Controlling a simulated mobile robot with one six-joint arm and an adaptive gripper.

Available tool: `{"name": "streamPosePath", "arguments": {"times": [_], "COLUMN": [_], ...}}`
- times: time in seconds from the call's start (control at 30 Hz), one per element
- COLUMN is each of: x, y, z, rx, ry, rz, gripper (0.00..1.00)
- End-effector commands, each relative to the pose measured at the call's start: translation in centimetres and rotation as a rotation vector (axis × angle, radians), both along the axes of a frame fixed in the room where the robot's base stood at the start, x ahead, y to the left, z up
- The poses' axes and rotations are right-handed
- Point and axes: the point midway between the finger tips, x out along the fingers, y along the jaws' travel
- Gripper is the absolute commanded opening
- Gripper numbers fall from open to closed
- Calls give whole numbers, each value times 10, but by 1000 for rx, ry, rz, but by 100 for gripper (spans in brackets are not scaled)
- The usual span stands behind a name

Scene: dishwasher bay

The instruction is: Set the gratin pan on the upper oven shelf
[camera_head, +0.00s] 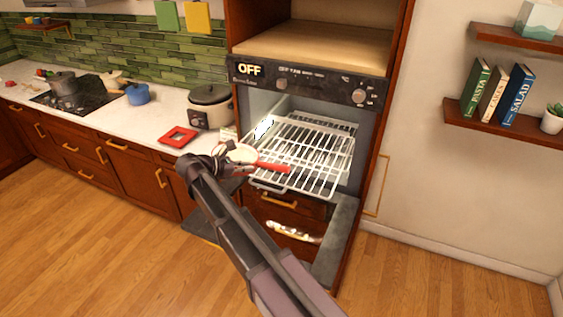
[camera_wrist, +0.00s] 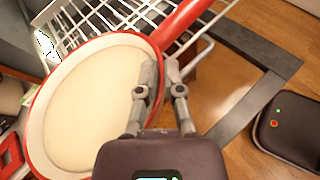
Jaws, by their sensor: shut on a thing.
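The gratin pan (camera_head: 240,153) has a cream inside, a red rim and a red handle. My gripper (camera_head: 218,160) is shut on it; in the wrist view the fingers (camera_wrist: 161,75) close at the pan's edge near the handle (camera_wrist: 181,22). The pan (camera_wrist: 88,100) looks roughly level at the front left of the pulled-out wire oven shelf (camera_head: 325,150). The handle points right, over the shelf's front part. I cannot tell whether the pan touches the wires. In the wrist view the shelf (camera_wrist: 95,18) shows behind the pan, partly hidden by it.
The oven door (camera_head: 343,235) hangs open below the shelf. The control panel (camera_head: 305,80) above reads OFF. On the counter left are a rice cooker (camera_head: 210,105), a red square trivet (camera_head: 178,136) and a blue pot (camera_head: 137,94). The shelf's wires look bare towards the back.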

Motion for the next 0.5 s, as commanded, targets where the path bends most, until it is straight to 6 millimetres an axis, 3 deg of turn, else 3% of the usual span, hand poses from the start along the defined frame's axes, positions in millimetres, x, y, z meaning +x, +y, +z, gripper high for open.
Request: {"name": "streamPosePath", "arguments": {"times": [0.5], "x": [64], "y": [-64], "z": [-9], "rx": [-2], "ry": [-2], "rz": [-2], "gripper": [0]}}
